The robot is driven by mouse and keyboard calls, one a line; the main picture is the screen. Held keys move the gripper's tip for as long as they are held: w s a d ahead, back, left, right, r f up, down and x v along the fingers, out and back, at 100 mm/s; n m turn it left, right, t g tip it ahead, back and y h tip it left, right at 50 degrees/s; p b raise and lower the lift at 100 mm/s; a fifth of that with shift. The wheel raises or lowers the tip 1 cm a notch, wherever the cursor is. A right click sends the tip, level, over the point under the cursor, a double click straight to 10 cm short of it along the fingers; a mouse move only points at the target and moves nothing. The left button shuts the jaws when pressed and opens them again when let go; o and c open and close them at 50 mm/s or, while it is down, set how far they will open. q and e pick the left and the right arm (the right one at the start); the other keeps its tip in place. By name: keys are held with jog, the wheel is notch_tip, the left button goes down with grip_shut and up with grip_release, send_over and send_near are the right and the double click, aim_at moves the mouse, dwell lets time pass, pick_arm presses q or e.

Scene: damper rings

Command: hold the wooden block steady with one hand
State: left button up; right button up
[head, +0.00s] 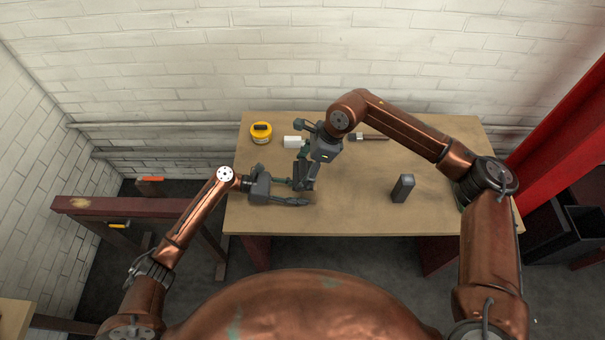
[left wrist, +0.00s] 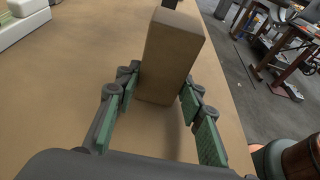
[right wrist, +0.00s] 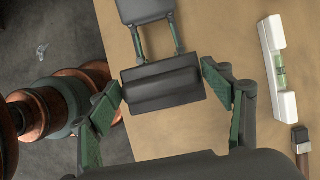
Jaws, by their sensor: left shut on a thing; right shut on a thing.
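The wooden block (left wrist: 172,62) stands upright on the table in the left wrist view, between the fingers of my left gripper (left wrist: 162,85). The left gripper (head: 300,192) reaches in from the left in the head view, near the table's front left, and is shut on the block. My right gripper (right wrist: 163,82) comes down from above and is shut on a dark grey block (right wrist: 160,85), held by its two ends. In the right wrist view this dark block hides the wooden block. I cannot tell whether the two blocks touch.
A white spirit level (right wrist: 281,70) and a brush (head: 372,137) lie behind the grippers. A yellow and black round item (head: 261,132) stands at the table's back left. A dark upright box (head: 403,188) stands to the right, with bare table (head: 355,200) around it.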

jog(key=shift+r, duration=0.75)
jog(key=shift+r, duration=0.1)
jog(key=shift+r, duration=1.4)
pick_arm(q)
jog(key=o, duration=0.9)
jog(key=shift+o, duration=0.2)
jog(key=shift+a, duration=0.1)
jog(key=v, duration=1.2)
